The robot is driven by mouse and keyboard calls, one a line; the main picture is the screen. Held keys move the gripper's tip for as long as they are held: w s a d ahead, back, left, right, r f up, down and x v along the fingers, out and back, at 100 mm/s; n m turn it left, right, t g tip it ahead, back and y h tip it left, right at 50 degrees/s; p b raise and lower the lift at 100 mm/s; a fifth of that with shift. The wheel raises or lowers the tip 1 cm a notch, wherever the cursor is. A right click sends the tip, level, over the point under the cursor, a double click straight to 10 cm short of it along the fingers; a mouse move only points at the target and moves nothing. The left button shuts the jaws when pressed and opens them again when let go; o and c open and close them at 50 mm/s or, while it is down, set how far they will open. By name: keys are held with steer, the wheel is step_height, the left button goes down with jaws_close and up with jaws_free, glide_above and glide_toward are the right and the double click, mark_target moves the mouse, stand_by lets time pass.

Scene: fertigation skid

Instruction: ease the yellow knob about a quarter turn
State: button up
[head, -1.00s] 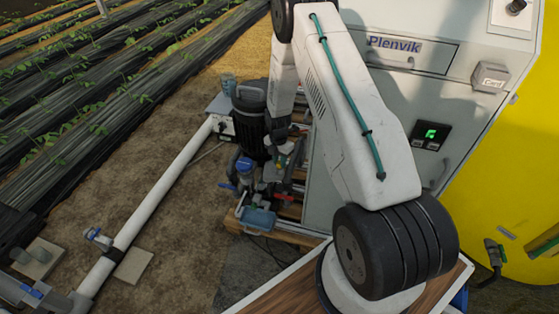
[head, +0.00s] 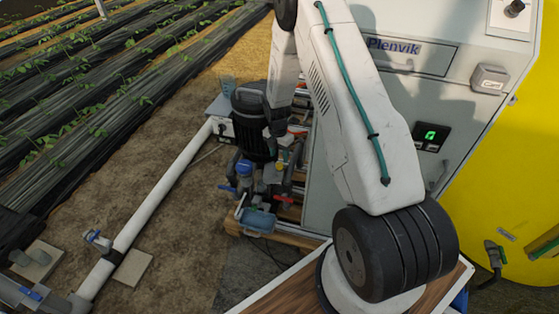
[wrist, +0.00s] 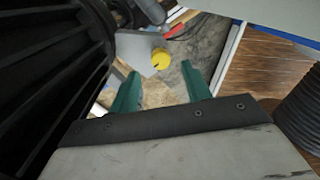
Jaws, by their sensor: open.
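The yellow knob (wrist: 160,59) is small and round, at the upper middle of the wrist view, beside a pale grey plate (wrist: 139,50). My gripper (wrist: 160,71) is open, with its two green fingers spread apart. The knob shows between and just beyond the fingertips in the picture; nothing is held. I cannot tell the remaining distance or any contact.
A black ribbed motor (head: 252,122) stands close left of my gripper; it fills the left of the wrist view (wrist: 50,80). A red handle (wrist: 181,22) lies just beyond the knob. The grey Plenvik cabinet (head: 470,95) stands to the right.

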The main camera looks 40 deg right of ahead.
mark_target(278, 164)
steer(key=shift+r, duration=1.7)
steer(key=shift+a+r, duration=0.15)
steer(key=shift+r, duration=0.05)
steer(key=s+a+r+m, duration=0.3)
steer(key=a+r, duration=0.1)
steer(key=r, duration=0.6)
steer(key=s+a+r+m, duration=0.3)
steer(key=s+r+m, duration=0.1)
steer(key=r, duration=0.6)
steer(key=s+a+r+m, duration=0.3)
steer(key=a+r, duration=0.1)
steer(key=r, duration=0.6)
steer(key=s+a+r+m, duration=0.2)
steer(key=s+r+m, duration=0.1)
steer(key=s, duration=0.5)
steer(key=s+a+r+m+t, duration=0.1)
steer(key=s+a+r+m, duration=0.2)
steer(key=s, duration=0.6)
steer(key=s+a+r+m, duration=0.2)
steer(key=s+r+m, duration=0.2)
steer(key=s, duration=0.4)
steer(key=shift+s+a+r+m+t, duration=0.25)
steer(key=shift+a+m+t, duration=0.05)
steer(key=shift+m, duration=0.4)
